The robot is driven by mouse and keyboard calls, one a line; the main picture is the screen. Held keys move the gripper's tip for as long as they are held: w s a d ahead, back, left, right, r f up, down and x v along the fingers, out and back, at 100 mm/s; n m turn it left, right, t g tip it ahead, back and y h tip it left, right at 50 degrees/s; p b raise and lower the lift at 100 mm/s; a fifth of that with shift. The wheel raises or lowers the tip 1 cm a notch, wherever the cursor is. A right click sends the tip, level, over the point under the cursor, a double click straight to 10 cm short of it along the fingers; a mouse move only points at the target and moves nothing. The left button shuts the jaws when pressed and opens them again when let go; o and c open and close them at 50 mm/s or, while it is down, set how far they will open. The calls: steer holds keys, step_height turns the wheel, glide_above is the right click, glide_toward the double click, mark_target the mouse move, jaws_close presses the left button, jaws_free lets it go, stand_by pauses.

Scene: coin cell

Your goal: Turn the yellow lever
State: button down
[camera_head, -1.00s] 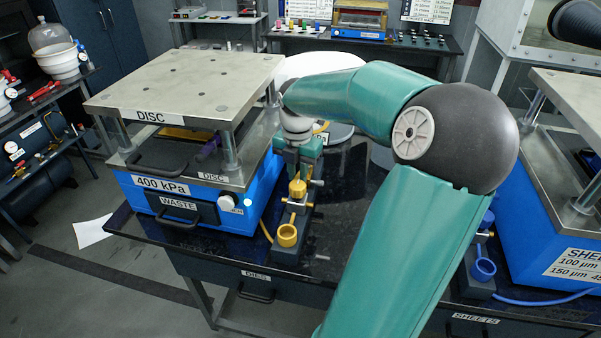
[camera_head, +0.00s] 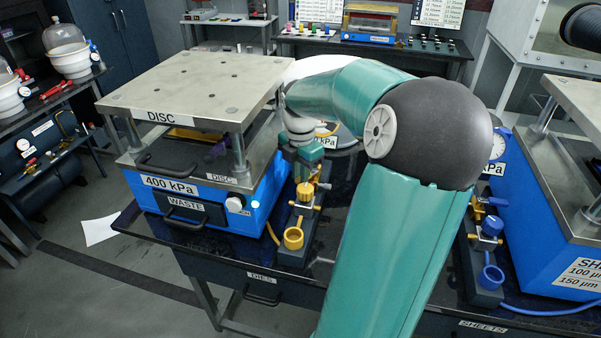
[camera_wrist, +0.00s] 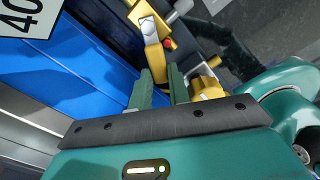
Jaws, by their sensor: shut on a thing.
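The yellow lever (camera_wrist: 154,55) shows in the wrist view, running down from the valve body to between the fingertips of my gripper (camera_wrist: 162,72). The fingers are shut on its near end, and the part between them is largely hidden. A yellow knob (camera_wrist: 206,86) sits just right of the fingers. In the head view my gripper (camera_head: 306,160) is behind the yellow knob (camera_head: 305,191) and beside the blue DISC press (camera_head: 268,185). The lever itself cannot be made out there.
A yellow cup-shaped ring (camera_head: 293,238) stands in front of the knob. The press's steel top plate (camera_head: 190,85) overhangs close to my gripper's left. A similar blue-knobbed valve (camera_head: 491,226) stands at the right by the SHEETS press. The black tabletop (camera_head: 335,205) has some bare room.

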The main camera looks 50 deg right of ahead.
steer(key=c, duration=1.3)
jaws_free()
step_height(320, 180, up, 14)
